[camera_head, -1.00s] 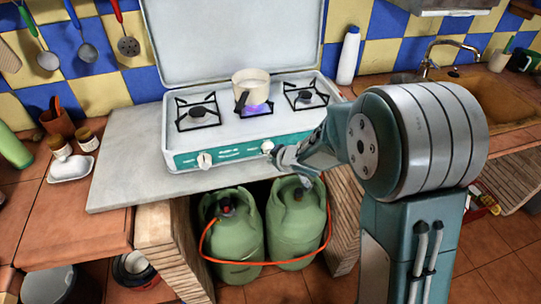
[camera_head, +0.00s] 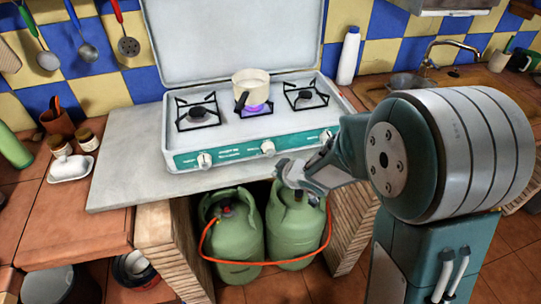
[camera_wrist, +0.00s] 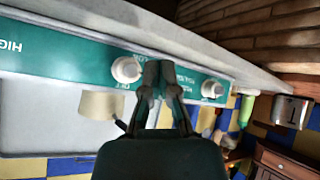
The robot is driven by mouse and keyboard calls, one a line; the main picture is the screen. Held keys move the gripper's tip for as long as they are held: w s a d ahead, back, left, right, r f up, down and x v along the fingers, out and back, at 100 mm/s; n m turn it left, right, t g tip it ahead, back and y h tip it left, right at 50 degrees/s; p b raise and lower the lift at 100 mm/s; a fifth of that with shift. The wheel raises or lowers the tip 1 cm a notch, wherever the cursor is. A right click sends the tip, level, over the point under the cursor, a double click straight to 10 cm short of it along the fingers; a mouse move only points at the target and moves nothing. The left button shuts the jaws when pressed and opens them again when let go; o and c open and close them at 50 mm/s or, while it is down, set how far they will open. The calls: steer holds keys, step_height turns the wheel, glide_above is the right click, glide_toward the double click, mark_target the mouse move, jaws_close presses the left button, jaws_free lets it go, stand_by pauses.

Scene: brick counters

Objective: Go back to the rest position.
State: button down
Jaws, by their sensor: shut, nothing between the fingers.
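My gripper (camera_head: 288,172) is shut and empty. It sits in front of and below the stove's front panel, just under the middle knob (camera_head: 268,147), with a visible gap in the head view. In the wrist view the closed fingers (camera_wrist: 161,78) point at the teal panel (camera_wrist: 75,60), between two white knobs. The white stove (camera_head: 335,102) stands with its lid up. A cream pot (camera_head: 251,84) sits on the middle burner over a purple-blue flame (camera_head: 257,108). It also shows in the wrist view (camera_wrist: 101,104).
Two green gas bottles (camera_head: 235,240) with an orange hose stand below my gripper, under the counter (camera_head: 130,150). A white bottle (camera_head: 348,55) stands right of the stove, near the sink. Jars and a butter dish (camera_head: 70,167) are at the left.

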steer(key=shift+s+d, duration=0.15)
steer(key=shift+s, duration=0.35)
steer(key=s+d+r+m+t+h, duration=0.1)
steer(key=s+d+r+m+h, duration=0.2)
steer(key=d+r, duration=0.3)
steer(key=s+d+r+m+h, duration=0.3)
steer(key=d+r, duration=0.3)
steer(key=r, duration=0.1)
steer(key=s+d+r+m+g, duration=0.1)
steer(key=s+r+m, duration=0.1)
steer(key=s, duration=0.6)
steer(key=s+r+m+g, duration=0.2)
steer(key=s+r, duration=0.1)
steer(key=s, duration=0.6)
steer(key=shift+s+d+m+y, duration=0.2)
steer(key=shift+d+m+y, duration=0.2)
